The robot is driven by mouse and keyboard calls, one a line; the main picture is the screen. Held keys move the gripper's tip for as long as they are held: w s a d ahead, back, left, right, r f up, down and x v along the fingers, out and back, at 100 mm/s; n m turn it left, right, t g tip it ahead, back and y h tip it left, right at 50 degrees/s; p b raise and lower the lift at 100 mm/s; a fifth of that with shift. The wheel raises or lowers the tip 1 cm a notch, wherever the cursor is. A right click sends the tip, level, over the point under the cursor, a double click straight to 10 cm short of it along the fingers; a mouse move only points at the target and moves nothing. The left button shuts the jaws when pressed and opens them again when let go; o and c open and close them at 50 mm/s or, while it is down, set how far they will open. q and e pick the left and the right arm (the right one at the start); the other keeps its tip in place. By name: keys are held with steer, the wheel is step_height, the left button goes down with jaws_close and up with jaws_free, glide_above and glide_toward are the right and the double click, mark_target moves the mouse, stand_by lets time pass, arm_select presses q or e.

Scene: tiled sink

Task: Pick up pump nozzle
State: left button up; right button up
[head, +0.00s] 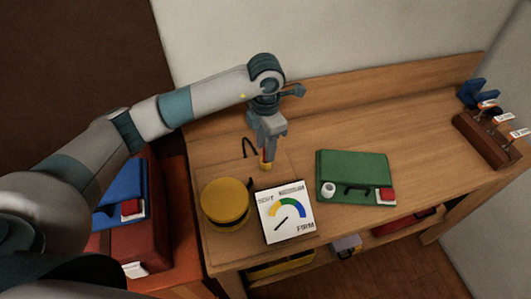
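My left gripper (267,152) points down over the left part of the wooden workbench. A small yellow and red piece (266,164) shows right at its fingertips; it may be the pump nozzle, but it is too small and too covered to be sure. I cannot tell whether the fingers are shut on it or only around it. A thin black loop (249,147) rises just left of the gripper. A yellow round body (225,203) with a dark band stands left of and nearer than the gripper. A white dial board (287,212) marked FIRM lies to its right. My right gripper is out of view.
A green case (354,176) with a white roll and a red item lies right of the dial. A brown rack (488,138) with labelled tools stands at the far right. A blue item (122,193) is at left. Bare bench (400,130) lies behind the green case.

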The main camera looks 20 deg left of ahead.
arm_select(q)
steer(key=shift+f, duration=0.95)
jaws_close()
